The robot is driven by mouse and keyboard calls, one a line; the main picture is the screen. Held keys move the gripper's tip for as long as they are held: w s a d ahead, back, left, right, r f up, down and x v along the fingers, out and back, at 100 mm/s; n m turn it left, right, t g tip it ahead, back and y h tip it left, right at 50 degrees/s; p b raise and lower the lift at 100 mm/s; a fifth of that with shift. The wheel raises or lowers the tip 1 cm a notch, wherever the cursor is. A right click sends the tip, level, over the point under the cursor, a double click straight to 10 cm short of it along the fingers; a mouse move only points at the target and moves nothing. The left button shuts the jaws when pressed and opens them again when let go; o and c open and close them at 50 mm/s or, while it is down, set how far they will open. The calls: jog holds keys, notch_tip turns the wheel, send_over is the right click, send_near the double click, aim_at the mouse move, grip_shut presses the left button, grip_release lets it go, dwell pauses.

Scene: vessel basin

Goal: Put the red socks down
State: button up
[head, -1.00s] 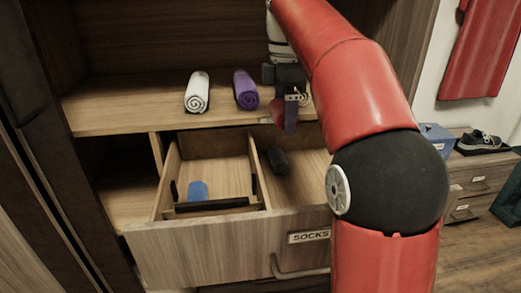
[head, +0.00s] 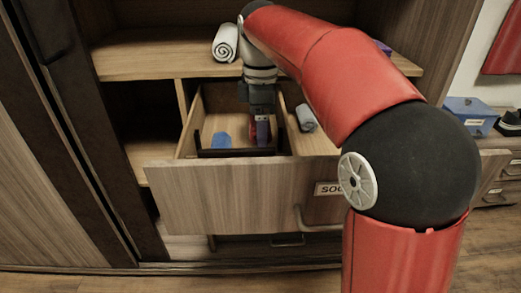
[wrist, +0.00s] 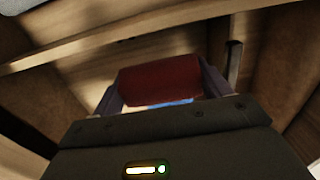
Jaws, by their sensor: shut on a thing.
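The red socks (wrist: 160,78) are a rolled bundle held between the two fingers of my gripper (wrist: 162,88) in the wrist view. In the head view my gripper (head: 259,132) points down inside the left compartment of the open drawer (head: 235,195). A bit of the red socks (head: 252,129) shows beside a purple finger. A blue bundle (head: 221,141) lies in the same compartment, to the left of the gripper. Blue (wrist: 170,105) also shows below the red socks in the wrist view. Whether the red socks touch the compartment floor, I cannot tell.
A dark low divider (head: 235,153) stands near the drawer's front. A light grey roll (head: 306,118) lies in the right compartment. A white roll (head: 225,43) sits on the shelf (head: 150,60) above. My arm hides part of the shelf and the drawer's right side.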

jog(key=shift+f+b, duration=0.4)
jog(key=shift+f, duration=2.3)
jog(key=shift+f, duration=0.15)
jog(key=o, duration=1)
jog(key=shift+c, duration=0.2)
notch_tip(320, 180, up, 12)
jog(key=p, duration=0.3)
jog(key=shift+r, duration=0.2)
